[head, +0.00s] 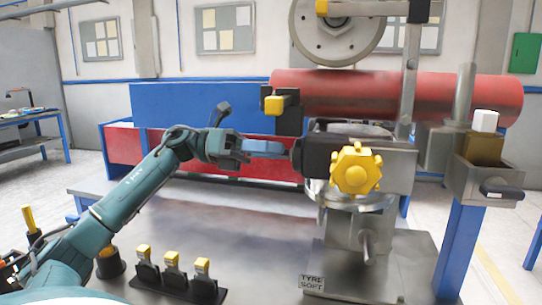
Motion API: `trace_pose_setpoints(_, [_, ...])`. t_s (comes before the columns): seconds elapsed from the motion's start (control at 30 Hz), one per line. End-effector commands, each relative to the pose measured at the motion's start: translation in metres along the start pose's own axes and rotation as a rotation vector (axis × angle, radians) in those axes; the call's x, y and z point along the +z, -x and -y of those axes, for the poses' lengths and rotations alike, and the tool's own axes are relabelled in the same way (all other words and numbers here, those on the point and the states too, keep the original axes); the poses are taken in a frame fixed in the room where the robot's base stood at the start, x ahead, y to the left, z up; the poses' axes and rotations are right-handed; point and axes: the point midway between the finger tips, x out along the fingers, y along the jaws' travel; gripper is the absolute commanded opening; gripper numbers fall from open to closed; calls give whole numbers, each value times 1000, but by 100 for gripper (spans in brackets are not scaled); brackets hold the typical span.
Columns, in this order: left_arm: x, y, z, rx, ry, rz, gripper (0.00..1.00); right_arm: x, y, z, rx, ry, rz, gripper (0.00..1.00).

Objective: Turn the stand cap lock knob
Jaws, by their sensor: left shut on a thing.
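The yellow lobed knob (357,170) is on the front of the grey metal stand (355,235), right of the picture's middle. My left arm reaches in from the lower left, and my left gripper (336,163) meets the knob from its left side. The dark gripper body shows beside the knob; the fingertips are mostly hidden at the knob, and the gripper is shut on it. My right gripper is not in view.
A red cylinder (440,95) lies behind the stand, under a large grey wheel (337,28). Several yellow-topped black pieces (174,270) stand on the table at the front. A metal box (487,180) with a black handle is at right. The table's middle is bare.

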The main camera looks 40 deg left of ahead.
Motion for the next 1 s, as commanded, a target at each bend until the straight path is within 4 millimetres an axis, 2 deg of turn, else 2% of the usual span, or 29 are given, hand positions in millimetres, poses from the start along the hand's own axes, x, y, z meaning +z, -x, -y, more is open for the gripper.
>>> trace_pose_setpoints(0.3, [-2, 0, -2, 1, 301, -1, 17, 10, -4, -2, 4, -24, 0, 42])
trace_pose_setpoints(1.0, [-3, 0, -5, 2, 930, 0, 17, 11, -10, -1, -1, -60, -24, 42])
